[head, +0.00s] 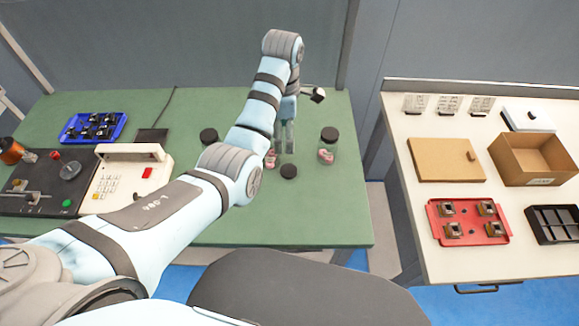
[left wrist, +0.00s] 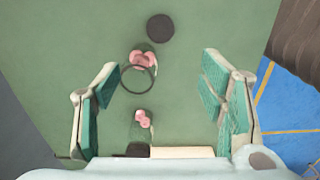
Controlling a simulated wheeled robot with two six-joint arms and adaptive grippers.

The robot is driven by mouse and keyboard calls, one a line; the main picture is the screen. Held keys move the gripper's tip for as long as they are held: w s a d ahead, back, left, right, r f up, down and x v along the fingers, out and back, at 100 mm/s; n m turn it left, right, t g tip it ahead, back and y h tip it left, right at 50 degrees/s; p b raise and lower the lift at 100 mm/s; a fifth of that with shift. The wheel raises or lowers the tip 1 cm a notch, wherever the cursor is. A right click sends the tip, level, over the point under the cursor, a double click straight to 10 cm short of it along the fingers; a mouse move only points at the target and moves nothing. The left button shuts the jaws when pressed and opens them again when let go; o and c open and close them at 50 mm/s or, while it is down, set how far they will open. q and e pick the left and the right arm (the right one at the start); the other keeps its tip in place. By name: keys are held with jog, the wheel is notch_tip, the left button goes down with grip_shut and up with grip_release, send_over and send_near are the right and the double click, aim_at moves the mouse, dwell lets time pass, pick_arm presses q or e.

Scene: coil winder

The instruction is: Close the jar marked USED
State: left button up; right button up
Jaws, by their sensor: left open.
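An open clear jar (head: 271,161) with pinkish contents stands on the green bench, partly hidden behind my left arm. Its round rim shows in the left wrist view (left wrist: 138,80), between the jaws and below them. A loose black lid (head: 289,171) lies flat on the bench just right of it, and at the top of the left wrist view (left wrist: 160,28). No USED label is readable. My left gripper (head: 285,150) points down, open and empty, near the open jar.
A blue tray of black parts (head: 93,127) and a cream keypad machine (head: 127,172) stand at the bench's left. Right is a white table (head: 415,125) with a cardboard box (head: 533,158) and a red tray (head: 468,232). The bench front is clear.

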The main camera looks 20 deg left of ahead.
pick_arm(q)
jog(key=b, duration=0.2)
send_over(289, 170)
jog(key=a, duration=0.1)
notch_tip(289, 170, down, 9)
jog(key=shift+w+r, duration=0.1)
jog(key=shift+r, duration=0.05)
jog(key=shift+f, duration=0.35)
pick_arm(e)
notch_tip(289, 170, down, 2)
jog(key=shift+f, duration=0.2)
pick_arm(q)
jog(key=f, duration=0.1)
jog(key=f+b, duration=0.1)
jog(key=f, duration=0.1)
jog(key=d+f+b, duration=0.1)
jog(key=f, duration=0.1)
jog(key=shift+f, duration=0.15)
pick_arm(e)
jog(key=shift+f, duration=0.85)
pick_arm(q)
jog(key=c, duration=0.8)
